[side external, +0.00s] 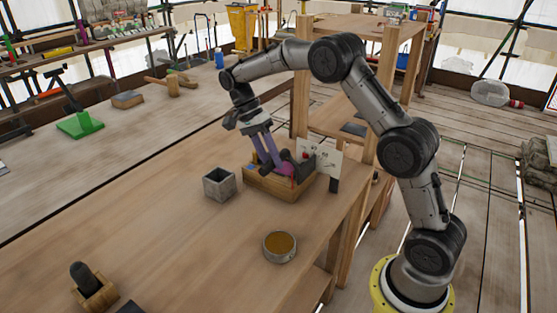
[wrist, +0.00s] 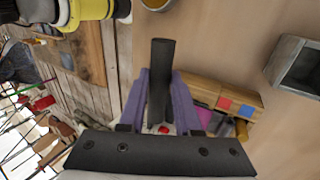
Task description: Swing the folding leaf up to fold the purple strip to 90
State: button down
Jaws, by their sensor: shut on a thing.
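My gripper (side external: 272,166) reaches down into a wooden tool box (side external: 262,187). In the wrist view, its two purple fingers (wrist: 160,78) are closed on a dark grey bar (wrist: 161,58), which stands between them and extends past the fingertips. What the bar belongs to is hidden by the fingers. A green device (side external: 80,123) with a dark upright lever stands far left on the bench; I cannot tell whether it is the folder with the leaf. I cannot make out the purple strip with certainty.
A grey open box (side external: 219,190) stands left of the tool box, and a round tin (side external: 280,246) stands in front. A mallet (side external: 172,88) and a brown block (side external: 127,99) lie farther back. A white board (side external: 325,160) is behind the tool box. The bench's left middle is clear.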

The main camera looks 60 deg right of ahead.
jog(key=shift+w+a+f+g, duration=0.1)
jog(key=shift+w+f+g, duration=0.35)
jog(key=shift+f+g, duration=0.2)
jog(key=c, duration=0.6)
grip_release()
jog(key=shift+r, duration=0.25)
